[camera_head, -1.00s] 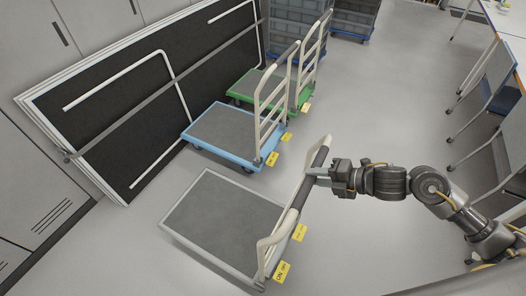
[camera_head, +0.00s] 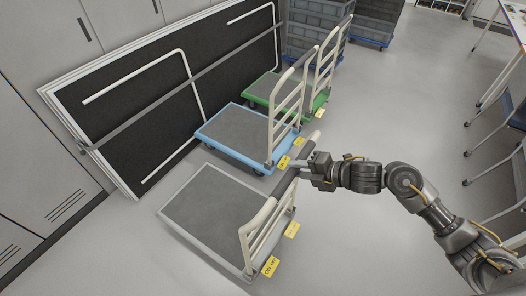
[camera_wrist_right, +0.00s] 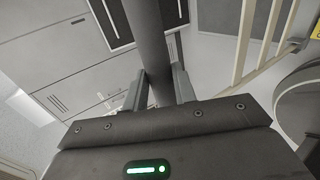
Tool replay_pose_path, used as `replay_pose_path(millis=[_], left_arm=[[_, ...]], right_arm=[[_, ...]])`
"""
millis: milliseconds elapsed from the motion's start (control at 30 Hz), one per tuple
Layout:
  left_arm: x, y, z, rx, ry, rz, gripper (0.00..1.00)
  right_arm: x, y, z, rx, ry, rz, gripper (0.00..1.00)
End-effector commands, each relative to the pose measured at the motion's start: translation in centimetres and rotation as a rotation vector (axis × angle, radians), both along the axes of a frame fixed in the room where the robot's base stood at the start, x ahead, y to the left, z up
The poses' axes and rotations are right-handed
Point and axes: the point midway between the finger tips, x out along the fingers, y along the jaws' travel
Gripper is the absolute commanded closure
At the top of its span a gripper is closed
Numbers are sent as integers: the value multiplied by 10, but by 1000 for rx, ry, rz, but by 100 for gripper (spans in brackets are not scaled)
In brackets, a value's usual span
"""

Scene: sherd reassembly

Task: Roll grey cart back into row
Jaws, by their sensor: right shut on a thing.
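The grey cart (camera_head: 212,210) stands in the front of the head view, with a grey deck, a pale frame and a cream handle on its right side. Its yellow tags lie at the handle side. My right gripper (camera_head: 300,168) is shut on the dark grip bar of the cart's handle; the bar (camera_wrist_right: 150,40) runs between the fingers in the right wrist view (camera_wrist_right: 158,88). The blue cart (camera_head: 238,135) and the green cart (camera_head: 268,88) stand in a row behind it, handles also on the right. My left gripper is not in view.
Folded black-topped tables (camera_head: 150,100) lean along the cabinets (camera_head: 40,150) left of the carts. Grey crates (camera_head: 312,30) on blue dollies stand at the back. Chairs and a table (camera_head: 505,95) line the right side. Floor between is clear.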

Motion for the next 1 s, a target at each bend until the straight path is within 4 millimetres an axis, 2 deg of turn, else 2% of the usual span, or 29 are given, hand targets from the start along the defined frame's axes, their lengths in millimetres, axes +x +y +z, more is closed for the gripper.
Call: replay_pose_path(millis=[1000], left_arm=[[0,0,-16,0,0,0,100]], right_arm=[[55,75,-1,0,0,3,98]])
